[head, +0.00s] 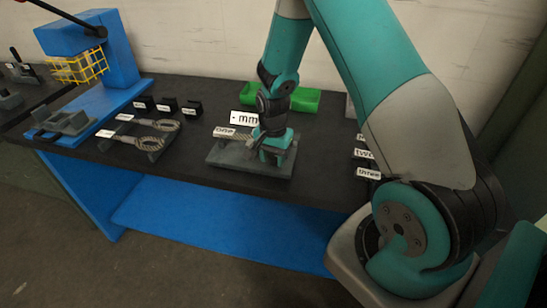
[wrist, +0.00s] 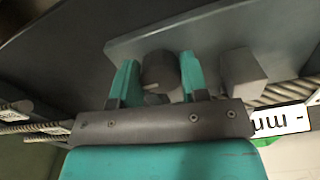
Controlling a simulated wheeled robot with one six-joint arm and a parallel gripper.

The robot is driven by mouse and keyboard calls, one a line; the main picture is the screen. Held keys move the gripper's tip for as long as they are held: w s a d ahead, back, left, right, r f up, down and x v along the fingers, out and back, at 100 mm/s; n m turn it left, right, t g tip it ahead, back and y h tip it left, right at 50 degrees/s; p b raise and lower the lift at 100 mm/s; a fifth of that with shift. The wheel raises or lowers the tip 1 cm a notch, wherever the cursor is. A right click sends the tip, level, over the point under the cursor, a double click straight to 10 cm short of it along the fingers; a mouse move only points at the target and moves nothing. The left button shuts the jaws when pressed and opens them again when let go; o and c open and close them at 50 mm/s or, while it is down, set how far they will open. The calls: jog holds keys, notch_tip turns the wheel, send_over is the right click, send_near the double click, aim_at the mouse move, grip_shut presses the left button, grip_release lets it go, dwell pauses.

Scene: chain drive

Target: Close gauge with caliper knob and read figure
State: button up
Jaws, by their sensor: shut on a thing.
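The gauge has a grey base plate (head: 225,158) on the dark bench, and the plate also fills the top of the wrist view (wrist: 215,38). Its white display (head: 245,118) shows "- mm", with no figure. My gripper (wrist: 158,64) is shut on the dark round caliper knob (wrist: 160,72), one teal finger on each side. A grey block (wrist: 240,76) stands just right of the knob. A chain piece (wrist: 285,92) lies beyond that block. In the head view my gripper (head: 273,152) is low over the gauge and hides the knob.
A label "one" (head: 224,131) is at the gauge's left. A green bin (head: 305,99) stands behind my wrist. Looped chains (head: 150,143) lie on a stand to the left, near a blue press (head: 85,50). Labels "two" and "three" (head: 368,173) are at the right, near my arm.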

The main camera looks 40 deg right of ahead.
aim_at(273, 156)
jog(key=m, duration=0.7)
jog(key=shift+w+b, duration=0.1)
jog(key=shift+b, duration=0.3)
dwell(0.3)
jog(key=o, duration=0.9)
jog(key=shift+o, duration=0.2)
notch_tip(273, 156, up, 18)
jog(key=b, duration=0.2)
jog(key=shift+f, duration=0.2)
